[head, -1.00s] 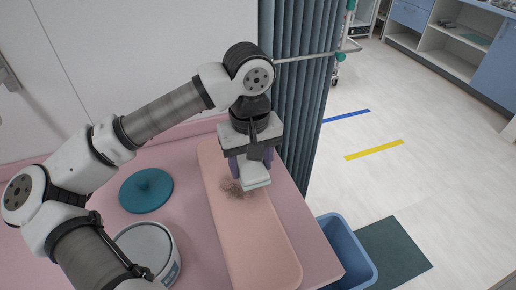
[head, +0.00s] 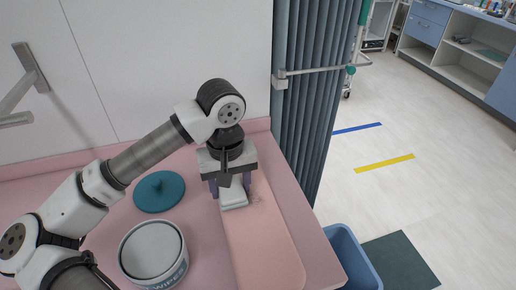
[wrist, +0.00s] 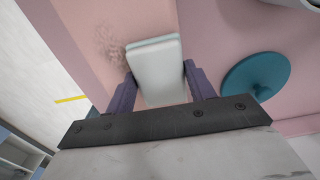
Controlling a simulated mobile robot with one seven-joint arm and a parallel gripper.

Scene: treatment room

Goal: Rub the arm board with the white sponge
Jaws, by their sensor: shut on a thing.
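The arm board (head: 267,250) is a long, pale pink padded strip on the pink counter, and it also shows in the wrist view (wrist: 85,20). A faint dark, hair-like smudge (head: 258,202) marks its upper part; the wrist view shows the smudge (wrist: 110,42) just left of the sponge. My gripper (head: 231,187) is shut on the white sponge (head: 234,198), with a purple finger on each side of it in the wrist view (wrist: 158,72). The sponge is at the board's left edge, low over or touching it; I cannot tell which.
A teal round lid (head: 159,192) lies on the pink counter (head: 105,228) left of the board. A white wipes tub (head: 150,252) stands in front of it. A blue bin (head: 352,255) stands on the floor at right. A blue-grey curtain (head: 315,85) hangs behind the counter's right end.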

